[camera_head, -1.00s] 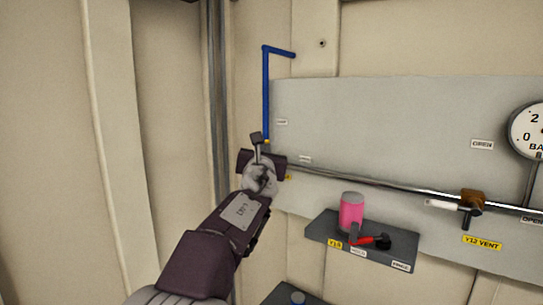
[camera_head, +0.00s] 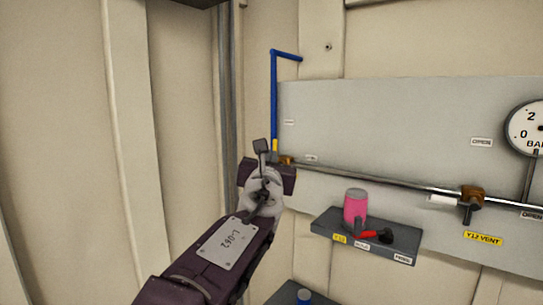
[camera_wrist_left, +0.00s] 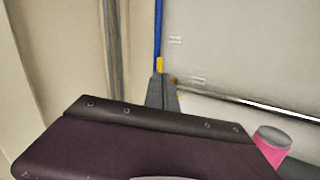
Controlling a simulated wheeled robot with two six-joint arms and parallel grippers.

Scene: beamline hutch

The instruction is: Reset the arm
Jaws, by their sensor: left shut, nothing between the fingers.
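My left gripper (camera_head: 261,146) is shut and empty at the end of my left arm, which comes in from the bottom left. In the head view its fingers point up, just left of the lower end of a blue pipe with a yellow end. In the left wrist view the closed fingers (camera_wrist_left: 161,90) show beyond the dark gripper housing, in front of the wall panel's left edge. I cannot tell whether they touch anything. My right gripper is not in view.
A grey panel (camera_head: 400,120) carries a horizontal metal pipe (camera_head: 380,180), a brass valve (camera_head: 471,193) and a gauge (camera_head: 525,130). The blue pipe (camera_head: 274,100) runs upward at its left edge. A shelf (camera_head: 325,222) below holds a pink container (camera_head: 355,205) and a red-and-black item (camera_head: 378,235).

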